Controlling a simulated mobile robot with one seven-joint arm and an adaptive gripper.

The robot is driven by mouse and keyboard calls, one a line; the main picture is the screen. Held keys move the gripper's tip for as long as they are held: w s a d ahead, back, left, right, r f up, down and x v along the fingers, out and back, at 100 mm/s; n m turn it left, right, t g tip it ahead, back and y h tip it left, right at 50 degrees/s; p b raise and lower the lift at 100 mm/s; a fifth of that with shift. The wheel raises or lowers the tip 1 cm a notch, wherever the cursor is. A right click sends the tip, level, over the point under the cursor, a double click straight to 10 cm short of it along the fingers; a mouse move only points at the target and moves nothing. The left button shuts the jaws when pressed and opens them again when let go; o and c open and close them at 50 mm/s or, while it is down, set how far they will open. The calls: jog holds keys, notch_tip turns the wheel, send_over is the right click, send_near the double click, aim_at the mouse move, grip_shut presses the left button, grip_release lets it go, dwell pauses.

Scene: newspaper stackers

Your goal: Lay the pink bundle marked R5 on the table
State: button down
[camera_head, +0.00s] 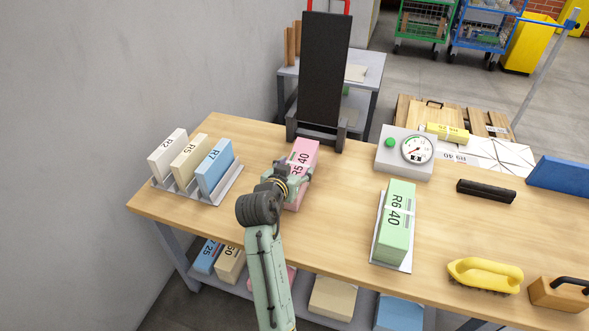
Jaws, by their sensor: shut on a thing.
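The pink bundle (305,150) marked R5 40 is at the left-middle of the wooden table (340,220), in front of the black upright stand. My gripper (292,186) is shut on the pink bundle near its front end. My arm comes in from the bottom and hides part of the bundle's near side. I cannot tell whether the bundle's underside touches the table or is slightly above it.
A rack (213,190) with cards R2, R5 and R7 stands left. The black stand (324,80) is behind. A yellow brush (485,275) lies front right. Bare table lies between pink and green bundles.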

jog(key=c, duration=0.9)
grip_release()
jog(key=o, duration=0.4)
jog(key=shift+f, duration=0.1)
jog(key=shift+f, duration=0.25)
jog(key=v, duration=1.2)
jog(key=shift+s+r, duration=0.1)
jog(key=shift+r, duration=0.1)
